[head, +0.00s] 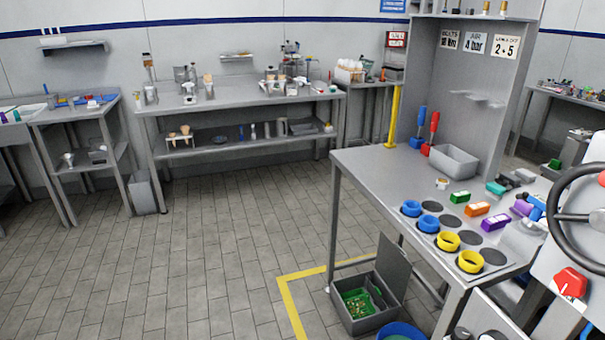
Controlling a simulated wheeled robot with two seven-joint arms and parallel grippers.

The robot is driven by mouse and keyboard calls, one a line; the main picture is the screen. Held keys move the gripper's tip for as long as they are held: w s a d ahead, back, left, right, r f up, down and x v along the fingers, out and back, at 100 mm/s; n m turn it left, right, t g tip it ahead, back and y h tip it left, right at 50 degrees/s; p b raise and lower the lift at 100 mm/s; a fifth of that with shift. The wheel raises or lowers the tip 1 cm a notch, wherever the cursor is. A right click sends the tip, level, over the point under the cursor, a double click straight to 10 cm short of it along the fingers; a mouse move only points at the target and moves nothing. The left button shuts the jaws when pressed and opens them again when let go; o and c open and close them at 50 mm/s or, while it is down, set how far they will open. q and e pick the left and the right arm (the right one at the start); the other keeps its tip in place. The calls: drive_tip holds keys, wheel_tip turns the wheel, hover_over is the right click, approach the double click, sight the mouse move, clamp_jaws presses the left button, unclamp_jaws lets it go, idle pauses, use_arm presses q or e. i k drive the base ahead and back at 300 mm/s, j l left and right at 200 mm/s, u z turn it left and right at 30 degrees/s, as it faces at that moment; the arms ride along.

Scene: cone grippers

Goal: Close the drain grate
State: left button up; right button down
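No drain grate can be made out for sure in the head view. An open grey box (349,316) stands on the floor beside the right-hand workbench, with its lid (394,268) raised and leaning back. Something green with small pale bits (358,302) lies inside it. I cannot tell whether this box has to do with the drain. Neither of my grippers is in view.
The steel workbench (375,168) at right holds blue and yellow rings, coloured blocks and a grey bin (453,161). A black handwheel (571,217) is at far right. A blue tub (402,329) is at the bottom. The tiled floor (215,255) is clear at left.

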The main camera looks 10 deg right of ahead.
sight(395, 267)
drive_tip(key=i, duration=1.2)
drive_tip(key=i+u, duration=0.15)
drive_tip(key=i, duration=1.1)
drive_tip(key=i+z, duration=0.1)
drive_tip(key=i, duration=0.6)
drive_tip(key=i+z, duration=0.15)
drive_tip(key=i, duration=0.5)
drive_tip(key=i+j+z, duration=0.1)
drive_tip(key=i, duration=0.6)
drive_tip(key=i+l+z, duration=0.1)
drive_tip(key=i+z, duration=0.5)
drive_tip(key=z, duration=0.25)
drive_tip(key=i+z, duration=0.4)
drive_tip(key=i+j+z, duration=0.2)
drive_tip(key=z, duration=0.25)
drive_tip(key=i+l+z, duration=0.15)
drive_tip(key=i+z, duration=0.25)
drive_tip(key=i, duration=0.2)
drive_tip(key=i+z, duration=0.35)
drive_tip(key=i, duration=0.3)
drive_tip(key=i+j+z, duration=0.2)
drive_tip(key=i, duration=0.25)
drive_tip(key=i+j+z, duration=0.2)
drive_tip(key=i, duration=0.25)
drive_tip(key=i+j+z, duration=0.2)
drive_tip(key=i, duration=0.25)
drive_tip(key=z, duration=3.15)
drive_tip(key=i+l+z, duration=0.5)
drive_tip(key=l, duration=0.15)
